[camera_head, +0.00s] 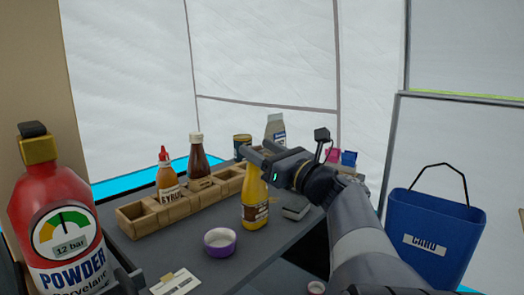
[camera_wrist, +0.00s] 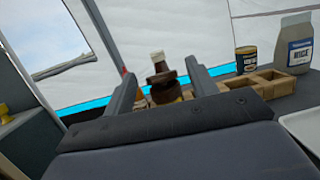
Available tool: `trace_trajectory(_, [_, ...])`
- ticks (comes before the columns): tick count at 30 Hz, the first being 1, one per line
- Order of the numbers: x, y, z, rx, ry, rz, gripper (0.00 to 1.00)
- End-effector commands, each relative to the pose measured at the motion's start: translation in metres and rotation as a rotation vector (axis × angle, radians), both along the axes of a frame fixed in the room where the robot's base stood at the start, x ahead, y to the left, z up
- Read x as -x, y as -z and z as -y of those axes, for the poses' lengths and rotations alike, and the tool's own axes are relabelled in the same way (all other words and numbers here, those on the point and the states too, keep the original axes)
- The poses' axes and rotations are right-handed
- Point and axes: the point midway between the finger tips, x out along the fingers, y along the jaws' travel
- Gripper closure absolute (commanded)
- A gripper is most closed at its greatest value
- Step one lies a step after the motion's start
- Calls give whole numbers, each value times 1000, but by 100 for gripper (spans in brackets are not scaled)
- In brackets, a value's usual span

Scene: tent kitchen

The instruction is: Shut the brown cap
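A yellow bottle (camera_head: 255,205) with a brown label stands upright on the grey table. Its top is hidden by my gripper (camera_head: 256,150) in the head view. In the wrist view a dark brown cap-like part (camera_wrist: 163,78) shows between the fingers of my gripper (camera_wrist: 160,75), with a gap on both sides. It looks like the brown cap with its lid tilted up, but overlap with the brown bottle behind makes this hard to tell. My gripper is open and empty, at the height of the yellow bottle's top.
A wooden rack (camera_head: 140,219) holds a red-capped sauce bottle (camera_head: 167,180) and a brown bottle (camera_head: 198,160). A purple-rimmed pot (camera_head: 220,241) and a dark box (camera_head: 295,212) flank the yellow bottle. A red extinguisher (camera_head: 62,225) stands left, a blue bin (camera_head: 435,235) right.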

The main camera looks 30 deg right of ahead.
Motion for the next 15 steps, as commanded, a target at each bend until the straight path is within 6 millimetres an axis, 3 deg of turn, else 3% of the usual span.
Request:
trace_trajectory(10, [4, -1, 2, 1, 1, 2, 43])
trace_trajectory(15, [24, 3, 10, 0, 5, 1, 43])
